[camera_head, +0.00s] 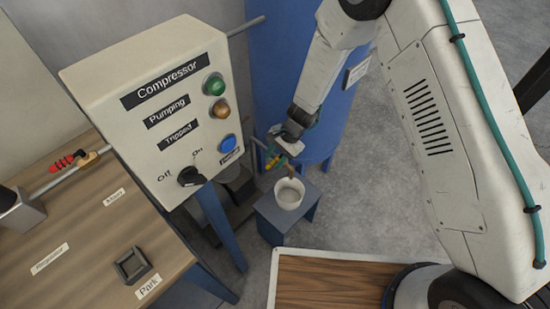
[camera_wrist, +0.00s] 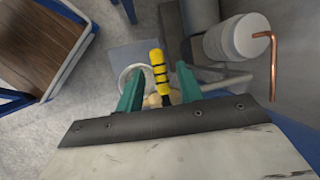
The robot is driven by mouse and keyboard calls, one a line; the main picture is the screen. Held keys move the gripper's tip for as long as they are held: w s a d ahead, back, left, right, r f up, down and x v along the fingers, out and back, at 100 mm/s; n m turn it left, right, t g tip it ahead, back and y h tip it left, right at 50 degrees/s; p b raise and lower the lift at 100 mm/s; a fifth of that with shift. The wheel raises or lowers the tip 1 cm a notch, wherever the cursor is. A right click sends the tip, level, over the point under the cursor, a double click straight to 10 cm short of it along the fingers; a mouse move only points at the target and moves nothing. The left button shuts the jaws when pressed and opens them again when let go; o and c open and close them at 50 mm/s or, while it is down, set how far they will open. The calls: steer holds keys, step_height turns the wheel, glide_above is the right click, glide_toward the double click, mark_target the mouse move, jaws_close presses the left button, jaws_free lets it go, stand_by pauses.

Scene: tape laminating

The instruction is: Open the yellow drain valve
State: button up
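The yellow drain valve handle (camera_head: 272,163) shows low at the front of the blue tank (camera_head: 280,60), partly hidden by my gripper (camera_head: 282,146). In the wrist view the ribbed yellow handle (camera_wrist: 158,66) with its black base stands between the two teal fingers of my gripper (camera_wrist: 159,72). The fingers are apart, with a visible gap on each side of the handle. A brass-coloured fitting (camera_wrist: 153,99) shows at the base of the handle, partly hidden by my gripper.
A white cup (camera_head: 289,194) stands on a small blue stool (camera_head: 270,214) below the valve. The compressor control panel (camera_head: 160,110) is to the left, above a wooden table (camera_head: 70,240). A grey cylinder with a copper pipe (camera_wrist: 273,65) is at right in the wrist view.

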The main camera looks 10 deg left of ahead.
steer(key=shift+f, duration=0.1)
jaws_close()
